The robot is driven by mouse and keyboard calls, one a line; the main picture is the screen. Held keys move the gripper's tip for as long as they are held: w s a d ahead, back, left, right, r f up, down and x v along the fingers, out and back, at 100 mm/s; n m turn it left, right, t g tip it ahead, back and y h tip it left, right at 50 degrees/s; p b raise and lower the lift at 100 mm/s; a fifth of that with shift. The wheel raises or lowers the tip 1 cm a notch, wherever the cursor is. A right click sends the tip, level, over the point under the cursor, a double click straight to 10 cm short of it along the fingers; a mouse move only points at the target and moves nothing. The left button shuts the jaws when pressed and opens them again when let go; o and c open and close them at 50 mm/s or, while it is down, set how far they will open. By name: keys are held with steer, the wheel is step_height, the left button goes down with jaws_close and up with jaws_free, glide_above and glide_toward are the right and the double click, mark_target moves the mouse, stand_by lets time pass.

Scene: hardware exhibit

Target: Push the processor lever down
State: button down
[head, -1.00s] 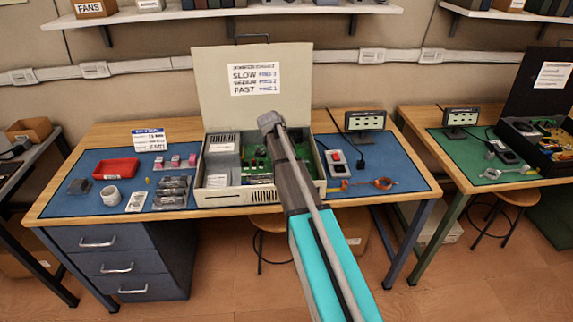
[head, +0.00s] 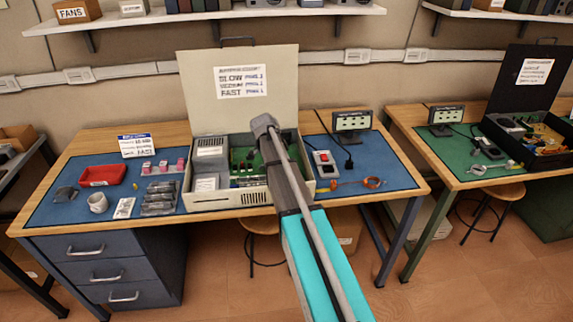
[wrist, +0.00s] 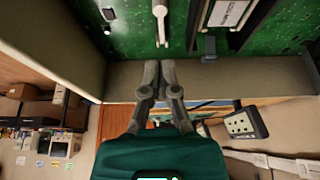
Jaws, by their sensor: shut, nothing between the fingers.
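The open computer case (head: 250,198) stands on the blue-matted bench, its lid raised. Its green circuit board (head: 243,156) is partly hidden behind my arm. In the wrist view, the board (wrist: 120,45) fills the top. A pale rod with a rounded end (wrist: 160,12), which looks like the processor lever, stands out over the board. My gripper (wrist: 159,68) is shut and empty. Its fingertips lie below the rod in the picture, with a gap between them, in front of the case wall. Whether it is above the board cannot be told. The head view does not clearly show the fingers.
A red tray (head: 101,175), a mug (head: 98,203) and several small parts lie on the mat left of the case. A switch box (head: 326,164) and a small display (head: 352,121) stand to its right. A second bench holds a black case (head: 530,140).

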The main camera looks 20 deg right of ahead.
steer(key=shift+r, duration=0.1)
steer(key=shift+r, duration=0.15)
steer(key=a+f+p+v, duration=0.1)
steer(key=a+p+v, duration=0.1)
steer(key=p+v, duration=0.9)
steer(key=shift+w+a+r, duration=0.4)
steer(key=shift+a+r, duration=0.1)
steer(key=shift+r, duration=0.2)
stand_by(0.5)
steer(key=s+a+n+y, duration=0.1)
steer(key=s+a+n, duration=0.3)
steer(key=s+n, duration=0.3)
steer(key=s+a+f+n+y, duration=0.1)
steer(key=s+a+n, duration=0.2)
steer(key=s+n, duration=0.4)
steer(key=s+a+n+t+y, duration=0.1)
steer(key=s+a+n+y, duration=0.1)
steer(key=s+a+n, duration=0.2)
steer(key=shift+s+a+f+n, duration=0.25)
steer(key=shift+s+n, duration=1.35)
steer(key=shift+s, duration=2.2)
